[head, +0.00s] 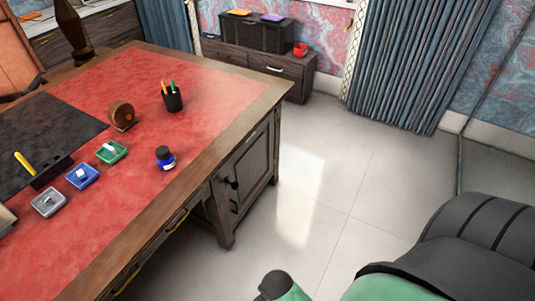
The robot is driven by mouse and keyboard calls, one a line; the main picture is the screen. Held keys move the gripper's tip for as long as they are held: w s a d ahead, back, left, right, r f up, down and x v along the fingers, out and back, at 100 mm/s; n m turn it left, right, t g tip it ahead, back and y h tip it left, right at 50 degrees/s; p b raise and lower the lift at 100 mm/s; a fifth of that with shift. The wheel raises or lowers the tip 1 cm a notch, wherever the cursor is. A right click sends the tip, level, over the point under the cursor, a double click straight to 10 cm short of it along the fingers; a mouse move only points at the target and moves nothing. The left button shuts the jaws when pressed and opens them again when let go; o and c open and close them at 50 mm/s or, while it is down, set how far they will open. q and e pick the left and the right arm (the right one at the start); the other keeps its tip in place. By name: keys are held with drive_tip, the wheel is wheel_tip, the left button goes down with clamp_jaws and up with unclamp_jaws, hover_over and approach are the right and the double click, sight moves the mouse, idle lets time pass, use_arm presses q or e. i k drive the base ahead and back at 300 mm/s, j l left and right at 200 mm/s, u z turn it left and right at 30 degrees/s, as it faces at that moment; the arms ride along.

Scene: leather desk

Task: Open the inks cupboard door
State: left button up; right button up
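The desk's pedestal, below its right end, has a dark wooden panelled cupboard door (249,172). The door looks shut, flush with its frame. A black handle (234,206) sits near its left edge, with a small dark knob-like piece (231,183) just above. No label is readable, so I cannot confirm that this is the inks cupboard. Neither of my grippers can be made out in the head view, and nothing touches the door.
The red-topped desk (215,85) carries a blue ink bottle (165,157), a pen cup (172,99) and several small trays. Pale floor (320,190) right of the door is clear. A low cabinet (275,70) stands behind. Large green-and-dark shapes fill the lower right.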

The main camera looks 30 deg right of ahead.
sight(252, 165)
drive_tip(key=z, duration=0.8)
